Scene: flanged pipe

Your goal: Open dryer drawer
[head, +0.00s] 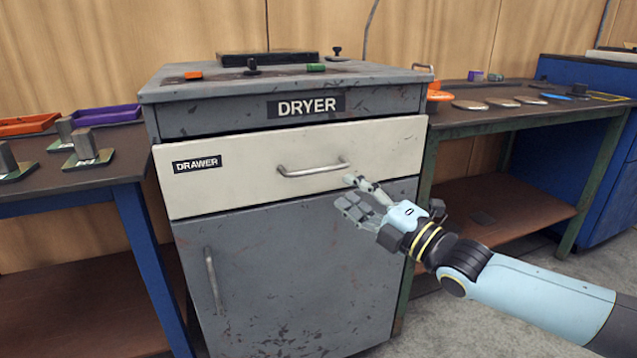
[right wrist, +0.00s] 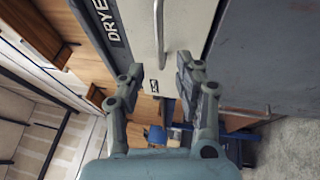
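The dryer (head: 290,260) is a grey cabinet with a cream drawer front (head: 240,168) below its DRYER label. My right gripper (head: 350,192) is open and empty, just below and to the right of the handle in the head view. In the right wrist view the handle (right wrist: 158,35) stands upright beyond and between the two open fingers (right wrist: 158,78), apart from them. My left gripper is not in view.
A lower door with a vertical handle (head: 213,282) is under the drawer. A workbench with orange (head: 28,124) and purple (head: 106,115) trays stands at left. Another bench (head: 500,118) with flat discs stands at right. The floor in front at right is clear.

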